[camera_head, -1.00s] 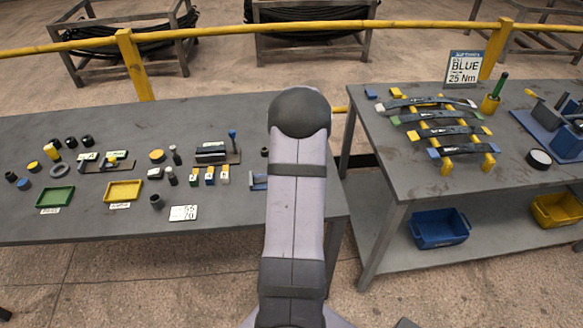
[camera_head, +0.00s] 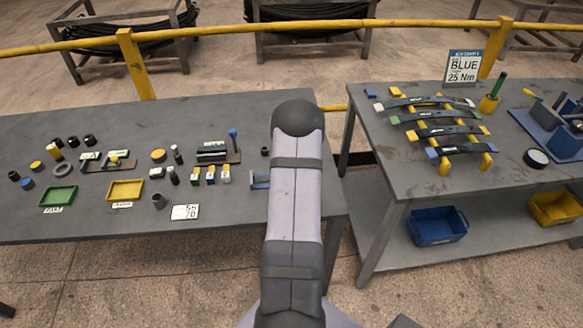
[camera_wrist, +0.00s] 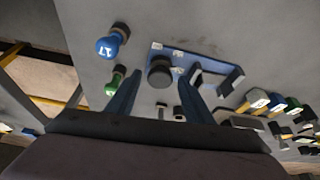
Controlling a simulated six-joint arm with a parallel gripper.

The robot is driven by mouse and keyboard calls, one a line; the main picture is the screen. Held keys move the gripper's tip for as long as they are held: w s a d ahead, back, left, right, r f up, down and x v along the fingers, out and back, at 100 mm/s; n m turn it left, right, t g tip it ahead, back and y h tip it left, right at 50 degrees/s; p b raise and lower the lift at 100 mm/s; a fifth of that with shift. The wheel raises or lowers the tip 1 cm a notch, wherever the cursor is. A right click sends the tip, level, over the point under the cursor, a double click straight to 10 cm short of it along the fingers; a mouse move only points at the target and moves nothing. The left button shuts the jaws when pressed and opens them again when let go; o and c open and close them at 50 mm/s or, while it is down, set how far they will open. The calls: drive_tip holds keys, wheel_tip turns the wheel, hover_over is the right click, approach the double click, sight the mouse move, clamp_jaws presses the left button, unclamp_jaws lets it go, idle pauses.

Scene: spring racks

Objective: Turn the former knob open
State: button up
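In the wrist view a round black knob (camera_wrist: 159,72) stands on a blue plate with small white labels (camera_wrist: 185,56). I take it for the former knob. My gripper (camera_wrist: 163,74) is open, with its two dark fingers on either side of this knob in the picture. I cannot tell whether they touch it or how high they are above it. In the head view a blue fixture (camera_head: 260,181), probably the former, shows at the left edge of my arm. My arm hides its right part, the knob and my gripper.
A blue ball-topped piece marked 17 (camera_wrist: 107,46) and a green-topped piece (camera_wrist: 112,83) stand left of the plate. Yellow, blue and green blocks (camera_wrist: 276,102) lie to its right. A green tray (camera_head: 58,196) and a yellow tray (camera_head: 125,190) sit farther left on the bench.

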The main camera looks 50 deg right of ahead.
drive_tip(key=c, duration=0.8)
